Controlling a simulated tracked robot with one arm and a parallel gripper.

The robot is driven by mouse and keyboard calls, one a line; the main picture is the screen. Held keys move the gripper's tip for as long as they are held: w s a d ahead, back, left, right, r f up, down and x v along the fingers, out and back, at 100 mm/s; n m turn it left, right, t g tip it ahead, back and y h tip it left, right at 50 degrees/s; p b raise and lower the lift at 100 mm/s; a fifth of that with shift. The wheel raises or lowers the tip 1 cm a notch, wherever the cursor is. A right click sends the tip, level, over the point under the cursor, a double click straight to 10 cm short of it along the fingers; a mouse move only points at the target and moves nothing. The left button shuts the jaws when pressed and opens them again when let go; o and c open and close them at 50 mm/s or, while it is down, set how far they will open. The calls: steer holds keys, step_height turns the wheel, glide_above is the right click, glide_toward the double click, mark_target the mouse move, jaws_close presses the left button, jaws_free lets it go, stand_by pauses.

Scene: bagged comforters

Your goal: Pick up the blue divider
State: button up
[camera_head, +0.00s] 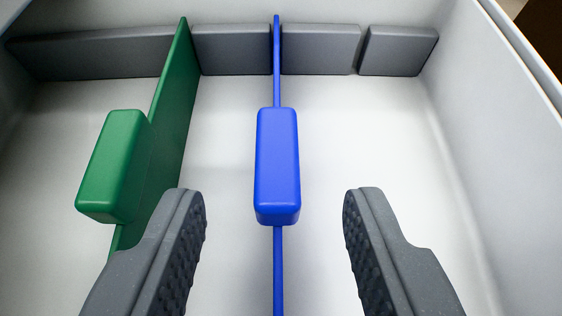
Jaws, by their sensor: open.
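The blue divider (278,165) is a thin upright panel with a thick rounded block on its top edge. It stands in a light grey bin, near the middle of the view. My gripper (275,215) is open, with one dark grey finger on each side of the divider's line. The fingertips are apart from the blue block, with clear gaps left and right. The near end of the blue panel runs out of view at the bottom.
A green divider (170,125) with a similar block stands to the left, close to my left finger. Grey slotted blocks (235,50) line the bin's far wall. The bin's right wall (500,130) rises on the right. The floor right of the blue divider is clear.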

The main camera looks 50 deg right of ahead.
mark_target(277, 187)
steer(key=b+x, duration=0.1)
steer(key=x, duration=0.2)
steer(key=shift+w+d+f, duration=0.1)
steer(key=shift+d+f, duration=0.05)
jaws_close()
